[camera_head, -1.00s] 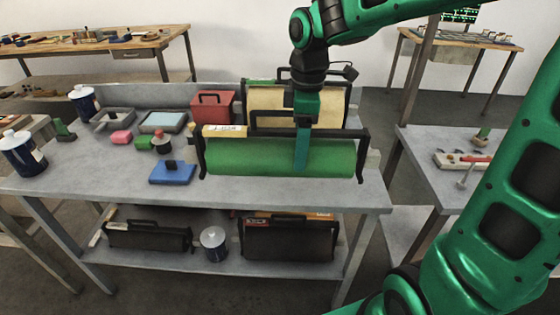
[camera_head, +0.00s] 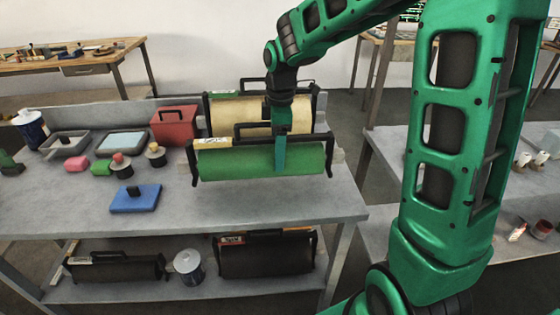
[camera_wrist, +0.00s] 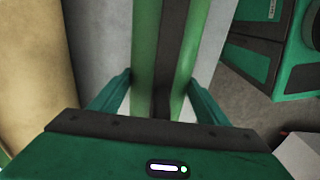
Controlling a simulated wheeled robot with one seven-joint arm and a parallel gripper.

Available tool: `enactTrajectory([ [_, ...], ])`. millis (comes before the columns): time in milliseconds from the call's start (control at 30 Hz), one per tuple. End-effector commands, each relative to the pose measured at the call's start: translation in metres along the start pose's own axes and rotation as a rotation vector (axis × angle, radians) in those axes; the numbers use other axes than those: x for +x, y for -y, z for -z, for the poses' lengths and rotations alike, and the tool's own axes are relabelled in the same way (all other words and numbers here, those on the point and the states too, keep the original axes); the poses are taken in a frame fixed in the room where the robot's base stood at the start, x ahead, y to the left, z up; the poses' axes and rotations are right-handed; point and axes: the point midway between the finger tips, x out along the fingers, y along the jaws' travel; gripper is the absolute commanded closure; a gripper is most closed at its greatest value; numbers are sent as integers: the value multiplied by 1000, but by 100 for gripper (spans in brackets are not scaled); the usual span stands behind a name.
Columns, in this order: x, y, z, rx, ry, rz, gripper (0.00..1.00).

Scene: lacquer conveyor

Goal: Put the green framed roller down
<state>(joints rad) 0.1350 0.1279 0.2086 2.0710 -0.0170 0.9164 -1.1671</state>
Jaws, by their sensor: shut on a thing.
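The green framed roller (camera_head: 240,161) has a long green cylinder in a black frame with a top bar and a pale label at its left end. It lies crosswise over the back right of the grey table, just in front of a cream framed roller (camera_head: 240,112). My gripper (camera_head: 280,152) is shut on the green roller, with its fingers reaching down from the top. In the wrist view the green roller (camera_wrist: 144,45) runs between my two fingers with its dark bar. I cannot tell whether its frame touches the table.
The grey table (camera_head: 250,205) is clear in front of the green roller. A blue block (camera_head: 135,200), a red box (camera_head: 175,125) and small jars stand left. The cream roller is close behind. Darker framed rollers (camera_head: 265,255) and a can (camera_head: 188,267) sit on the lower shelf.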

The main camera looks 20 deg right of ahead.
Motion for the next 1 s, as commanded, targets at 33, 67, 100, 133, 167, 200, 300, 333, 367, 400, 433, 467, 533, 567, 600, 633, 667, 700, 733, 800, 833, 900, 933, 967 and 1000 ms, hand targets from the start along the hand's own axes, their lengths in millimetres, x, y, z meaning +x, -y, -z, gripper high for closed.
enactTrajectory([
  [33,2,-5,-1,0,-1,-1,84],
  [67,3,-7,-2,-1,-1,-2,84],
  [100,5,-9,-3,-1,-1,-2,84],
  [133,5,-10,-3,-1,-1,-2,84],
  [167,6,-11,-4,-1,-1,-2,84],
  [200,6,-11,-4,-1,-1,-2,85],
  [300,10,-11,-4,-2,-1,-1,85],
  [333,13,-11,-4,-2,-1,0,85],
  [367,15,-11,-4,-2,-1,0,85],
  [400,19,-11,-4,-2,-1,-1,85],
  [433,23,-11,-4,-2,-1,-1,85],
  [467,27,-11,-5,-2,-1,0,85],
  [533,36,-11,-5,-2,-1,1,85],
  [567,40,-11,-6,-1,0,1,85],
  [600,43,-11,-6,-1,0,-1,85],
  [633,45,-11,-6,-1,-1,-2,85],
  [667,46,-12,-6,-1,-1,-2,85],
  [700,46,-12,-6,-1,-1,-3,84],
  [733,46,-12,-6,-1,-1,-3,84],
  [800,46,-12,-6,-1,-1,-3,84],
  [833,46,-12,-6,-1,-1,-3,84],
  [900,47,-11,-6,-1,0,0,19],
  [933,47,-11,-6,-1,0,0,12],
  [967,47,-11,-6,-1,0,0,12],
  [1000,47,-11,-6,-1,0,0,12],
])
